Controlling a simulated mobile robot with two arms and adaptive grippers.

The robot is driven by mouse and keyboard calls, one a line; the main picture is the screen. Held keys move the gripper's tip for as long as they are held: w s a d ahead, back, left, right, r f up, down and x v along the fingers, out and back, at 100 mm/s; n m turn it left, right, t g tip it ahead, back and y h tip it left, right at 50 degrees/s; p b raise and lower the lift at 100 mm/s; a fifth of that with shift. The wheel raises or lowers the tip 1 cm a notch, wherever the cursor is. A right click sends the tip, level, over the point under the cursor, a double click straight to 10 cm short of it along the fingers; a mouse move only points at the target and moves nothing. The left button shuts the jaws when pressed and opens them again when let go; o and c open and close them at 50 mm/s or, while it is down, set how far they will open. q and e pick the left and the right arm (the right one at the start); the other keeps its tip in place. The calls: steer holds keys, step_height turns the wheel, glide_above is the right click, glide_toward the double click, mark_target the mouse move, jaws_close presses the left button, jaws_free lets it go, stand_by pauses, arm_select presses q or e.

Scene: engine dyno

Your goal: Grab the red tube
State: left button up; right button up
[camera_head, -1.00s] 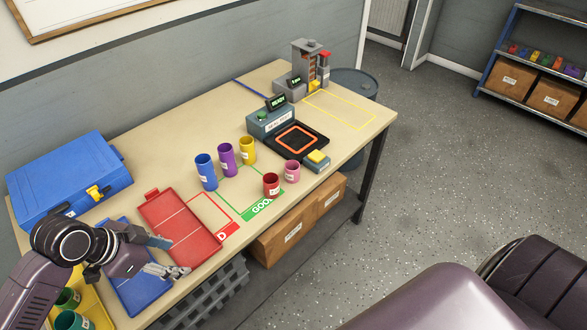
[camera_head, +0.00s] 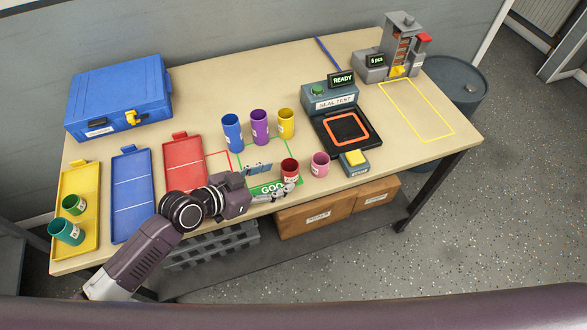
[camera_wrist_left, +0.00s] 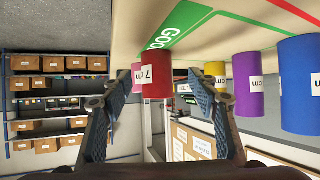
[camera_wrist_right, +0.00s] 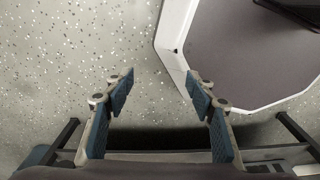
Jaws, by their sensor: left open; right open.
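The red tube (camera_head: 290,170) stands upright near the table's front edge, beside the green "GOOD" label. My left gripper (camera_head: 274,180) is open just left of the tube, its fingers pointing at it. In the left wrist view the red tube (camera_wrist_left: 157,84) shows ahead, between the open fingers (camera_wrist_left: 168,92) and nearer the left one, with a white label. Whether the fingers reach around it I cannot tell. My right gripper (camera_wrist_right: 158,92) is open and empty over the floor.
A pink tube (camera_head: 320,164) stands just right of the red one. Blue (camera_head: 233,132), purple (camera_head: 260,127) and yellow (camera_head: 286,123) tubes stand behind. The seal test station (camera_head: 330,107) is to the right. A red tray (camera_head: 184,150) lies to the left.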

mark_target(283, 176)
arm_select(q)
steer(key=shift+w+d, duration=0.25)
steer(key=shift+d, duration=0.1)
steer(key=p+x, duration=0.1)
steer(key=x, duration=0.3)
steer(key=shift+s+d+f, duration=0.1)
steer(key=shift+d, duration=0.05)
steer(key=shift+d+f, duration=0.25)
arm_select(e)
steer(key=shift+w+d+r, duration=0.25)
steer(key=shift+d+r, duration=0.5)
steer(key=shift+d, duration=0.05)
arm_select(q)
steer(key=c, duration=1.4)
arm_select(e)
steer(key=shift+a, duration=0.55)
arm_select(q)
steer(key=shift+r, duration=0.15)
